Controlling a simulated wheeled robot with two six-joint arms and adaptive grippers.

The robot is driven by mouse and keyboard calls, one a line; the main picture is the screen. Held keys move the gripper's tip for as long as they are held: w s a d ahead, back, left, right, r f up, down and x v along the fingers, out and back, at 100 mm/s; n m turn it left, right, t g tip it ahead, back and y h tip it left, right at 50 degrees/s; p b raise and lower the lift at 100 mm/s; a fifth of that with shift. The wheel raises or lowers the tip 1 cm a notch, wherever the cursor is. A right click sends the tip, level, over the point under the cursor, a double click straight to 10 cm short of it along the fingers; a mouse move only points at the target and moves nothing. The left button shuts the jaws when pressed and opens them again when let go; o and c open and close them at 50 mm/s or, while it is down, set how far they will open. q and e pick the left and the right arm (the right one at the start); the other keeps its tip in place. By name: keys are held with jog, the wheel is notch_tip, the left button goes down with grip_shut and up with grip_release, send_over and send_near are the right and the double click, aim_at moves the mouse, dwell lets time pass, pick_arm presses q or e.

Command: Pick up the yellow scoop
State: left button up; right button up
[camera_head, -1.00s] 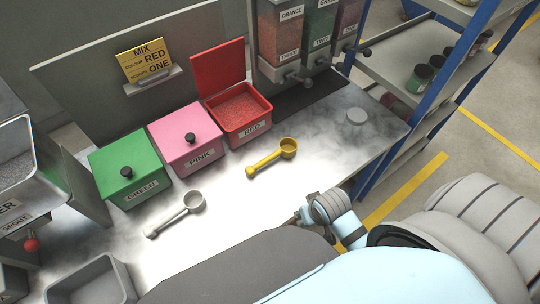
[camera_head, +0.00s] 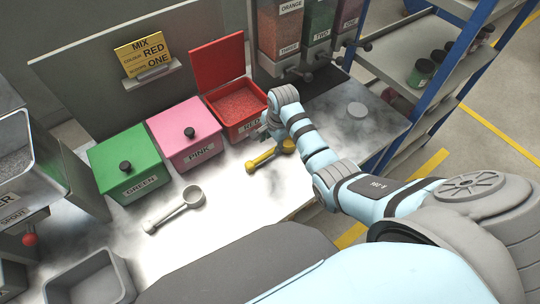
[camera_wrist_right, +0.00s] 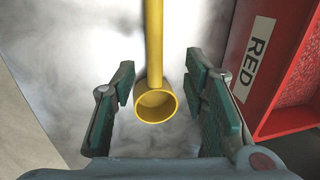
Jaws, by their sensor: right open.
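The yellow scoop (camera_head: 262,159) lies on the metal table in front of the red box; its cup is partly hidden by my right arm in the head view. In the right wrist view, the scoop's cup (camera_wrist_right: 156,102) sits between the fingers and its handle runs away toward the top of the picture. My right gripper (camera_wrist_right: 158,108) is open, with one finger on each side of the cup and a gap on both sides. In the head view, my right gripper (camera_head: 272,128) is over the cup end. My left gripper is not in view.
The open red box (camera_head: 240,108) stands close beside my right gripper. Pink (camera_head: 184,134) and green (camera_head: 130,162) lidded boxes stand to its left. A grey scoop (camera_head: 177,208) lies nearer the front.

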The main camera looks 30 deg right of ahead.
aim_at(270, 151)
jog(key=f, duration=0.3)
jog(key=f+b, duration=0.1)
jog(key=f, duration=0.2)
jog(key=shift+w+a+b, duration=0.1)
jog(key=shift+w+b, duration=0.1)
jog(key=shift+b, duration=0.1)
jog(key=shift+r, duration=0.15)
jog(key=shift+c, duration=0.6)
grip_shut()
